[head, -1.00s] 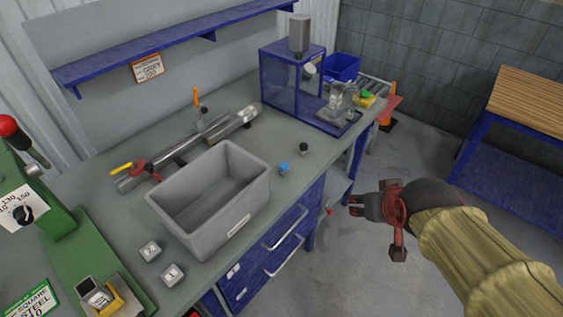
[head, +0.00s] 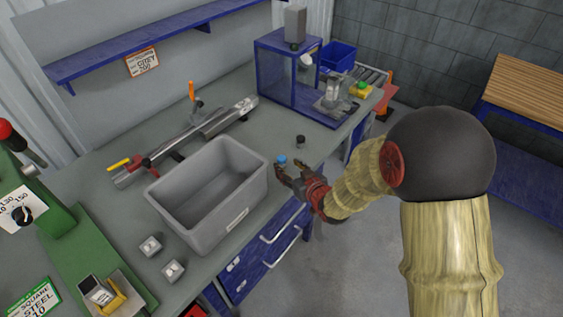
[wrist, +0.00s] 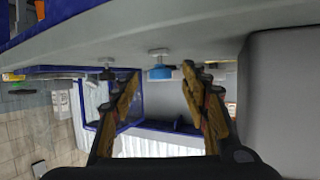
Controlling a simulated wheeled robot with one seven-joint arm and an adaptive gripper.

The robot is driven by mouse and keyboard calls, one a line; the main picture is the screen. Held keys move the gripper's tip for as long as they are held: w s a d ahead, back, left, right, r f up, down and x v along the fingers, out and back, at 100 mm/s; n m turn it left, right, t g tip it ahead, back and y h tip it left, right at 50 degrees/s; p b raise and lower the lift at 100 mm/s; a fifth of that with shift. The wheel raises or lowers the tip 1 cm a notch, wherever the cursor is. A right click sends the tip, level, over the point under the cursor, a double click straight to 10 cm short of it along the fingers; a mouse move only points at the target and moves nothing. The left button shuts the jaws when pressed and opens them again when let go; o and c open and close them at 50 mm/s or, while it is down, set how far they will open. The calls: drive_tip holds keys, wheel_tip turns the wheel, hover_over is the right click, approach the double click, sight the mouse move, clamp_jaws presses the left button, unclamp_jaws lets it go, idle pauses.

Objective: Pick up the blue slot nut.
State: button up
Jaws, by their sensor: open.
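The blue slot nut (head: 282,159) sits on the grey workbench, to the right of the grey bin. In the head view my gripper (head: 282,172) is at the bench's front edge, right by the nut, and partly covers it. In the wrist view, which appears upside down, the blue slot nut (wrist: 159,72) shows ahead between the two fingers of my gripper (wrist: 161,78). The fingers are open and nothing is held. I cannot tell whether a finger touches the nut.
A small black nut (head: 300,141) stands behind the blue one; it also shows in the wrist view (wrist: 107,73). The grey bin (head: 237,217) is close on the left. A blue-framed enclosure (head: 276,72) stands farther back. Two grey blocks (head: 150,246) lie at the front left.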

sight(284, 162)
drive_tip(key=b+x, duration=0.2)
drive_tip(key=x, duration=0.4)
drive_tip(key=shift+r, duration=0.15)
drive_tip(key=shift+c, duration=1.3)
clamp_jaws()
